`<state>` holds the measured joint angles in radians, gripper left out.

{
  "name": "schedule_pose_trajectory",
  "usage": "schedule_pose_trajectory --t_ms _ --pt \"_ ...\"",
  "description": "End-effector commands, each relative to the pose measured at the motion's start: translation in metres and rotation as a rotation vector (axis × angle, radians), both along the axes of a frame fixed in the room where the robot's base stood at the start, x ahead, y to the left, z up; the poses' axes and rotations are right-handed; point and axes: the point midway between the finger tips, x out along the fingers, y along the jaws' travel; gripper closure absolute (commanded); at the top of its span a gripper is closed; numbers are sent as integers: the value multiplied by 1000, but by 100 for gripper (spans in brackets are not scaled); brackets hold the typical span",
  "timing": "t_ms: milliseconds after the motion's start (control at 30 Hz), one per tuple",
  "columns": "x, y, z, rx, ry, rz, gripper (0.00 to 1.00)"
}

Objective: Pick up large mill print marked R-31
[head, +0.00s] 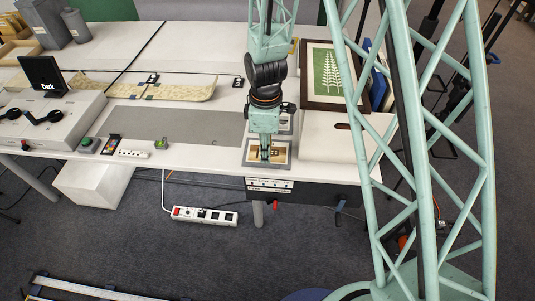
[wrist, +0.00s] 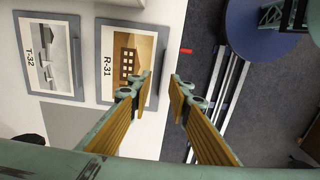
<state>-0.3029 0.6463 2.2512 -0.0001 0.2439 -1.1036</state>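The mill print marked R-31 (wrist: 112,48) is a sepia picture of a building with a white label strip, lying in a grey tray (wrist: 104,30) in the wrist view. In the head view the tray (head: 250,163) sits at the table's front edge, and my gripper (head: 265,158) hangs over it, covering part of the print. In the wrist view my gripper (wrist: 162,78) is open and empty. Its left finger overlaps the right side of the print and tray; its right finger shows over the floor past the table edge. The height between fingers and print is hard to tell.
A grey print marked T-32 (wrist: 52,55) lies in a similar tray beside R-31. A white box (head: 340,145) and a framed leaf picture (head: 328,77) stand to the right in the head view. A grey mat (head: 200,126) lies left, mostly clear.

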Motion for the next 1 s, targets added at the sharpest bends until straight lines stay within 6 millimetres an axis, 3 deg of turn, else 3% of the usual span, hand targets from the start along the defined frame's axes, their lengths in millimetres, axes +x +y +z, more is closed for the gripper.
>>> schedule_pose_trajectory --t_ms 233,700,1000 --pt "-2 0 -8 -1 2 0 82" --pt "-4 1 -49 -1 0 -1 82" --pt "-4 1 -52 -1 0 0 82"
